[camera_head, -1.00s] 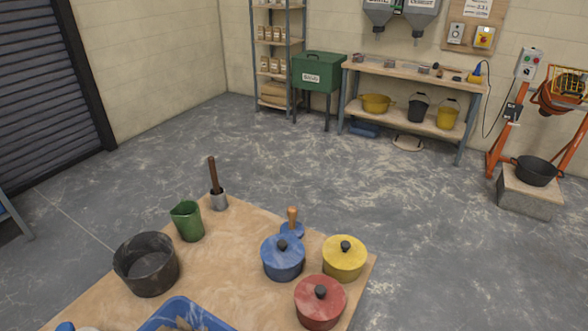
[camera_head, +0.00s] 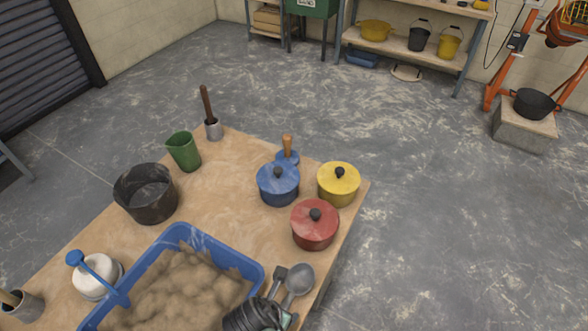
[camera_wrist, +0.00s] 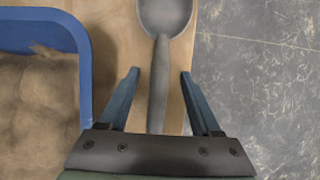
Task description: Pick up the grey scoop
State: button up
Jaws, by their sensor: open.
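The grey scoop (camera_head: 299,279) lies at the near right edge of the wooden table (camera_head: 225,215), right of the blue tub of sand. In the wrist view the scoop's bowl (camera_wrist: 165,15) is at the top, with its handle running down toward me. My gripper (camera_wrist: 159,75) is open, with one blue finger on each side of the handle and visible gaps on both sides. My gripper also shows at the bottom of the head view (camera_head: 284,292), beside the scoop. I cannot tell how far the fingers are above the table.
The blue tub (camera_head: 215,246) of sand stands close left of my gripper. Red (camera_head: 315,225), yellow (camera_head: 338,184) and blue (camera_head: 278,184) lidded pots stand beyond the scoop. A black bucket (camera_head: 147,193) and green jug (camera_head: 184,151) stand farther left. Open floor lies right of the table.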

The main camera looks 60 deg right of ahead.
jog(key=shift+x, duration=1.15)
grip_shut()
dwell(0.5)
